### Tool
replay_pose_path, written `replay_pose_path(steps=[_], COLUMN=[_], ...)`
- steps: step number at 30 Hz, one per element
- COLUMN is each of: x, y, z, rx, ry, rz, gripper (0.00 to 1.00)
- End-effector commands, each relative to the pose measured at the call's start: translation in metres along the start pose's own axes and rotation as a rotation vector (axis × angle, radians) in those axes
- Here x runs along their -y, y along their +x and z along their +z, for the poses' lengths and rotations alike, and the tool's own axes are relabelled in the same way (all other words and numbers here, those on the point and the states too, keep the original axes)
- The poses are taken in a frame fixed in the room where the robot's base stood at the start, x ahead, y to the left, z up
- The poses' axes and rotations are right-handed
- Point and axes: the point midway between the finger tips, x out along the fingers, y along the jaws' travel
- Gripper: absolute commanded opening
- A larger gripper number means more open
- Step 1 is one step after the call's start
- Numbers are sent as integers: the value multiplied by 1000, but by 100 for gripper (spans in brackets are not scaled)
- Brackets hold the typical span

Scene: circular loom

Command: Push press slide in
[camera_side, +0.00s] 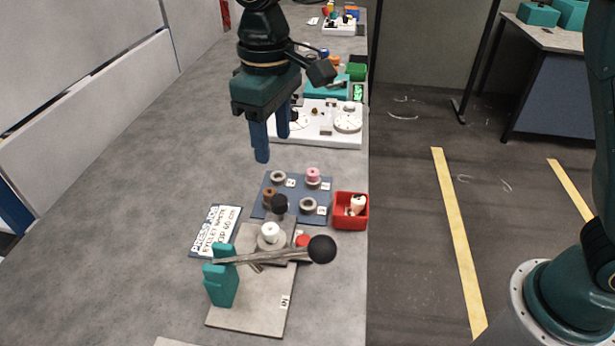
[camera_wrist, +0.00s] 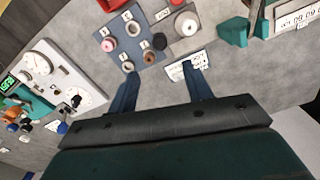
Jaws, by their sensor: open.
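The press stands at the lower middle of the side view, with a teal bracket (camera_side: 222,283) on a grey base plate (camera_side: 251,318). Its long lever ends in a black ball (camera_side: 321,249) to the right. Behind the lever, a grey slide carries a white round piece (camera_side: 270,233), and a black knob (camera_side: 279,203) stands at its far end. The white piece (camera_wrist: 187,24) and the black knob (camera_wrist: 159,41) also show in the wrist view. My gripper (camera_side: 273,146) is open and empty, high above the table behind the press. How far in the slide sits is unclear.
A blue mat (camera_side: 258,208) with several rings lies behind the press. A red bin (camera_side: 350,223) with a white piece is to its right, a label card (camera_side: 215,231) to its left. A white board with dials (camera_side: 340,137) stands farther back. The table's left is clear.

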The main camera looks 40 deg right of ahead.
Motion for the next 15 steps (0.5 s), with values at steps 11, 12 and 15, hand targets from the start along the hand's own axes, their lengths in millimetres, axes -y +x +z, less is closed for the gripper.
replay_pose_path(steps=[11, 12, 15], x=[0, 0, 0], y=[48, 55, 70], z=[1, 1, 1], rx=[4, 6, 4], ry=[0, 0, 0], rz=[0, 0, 0], gripper=[50, 50, 50])
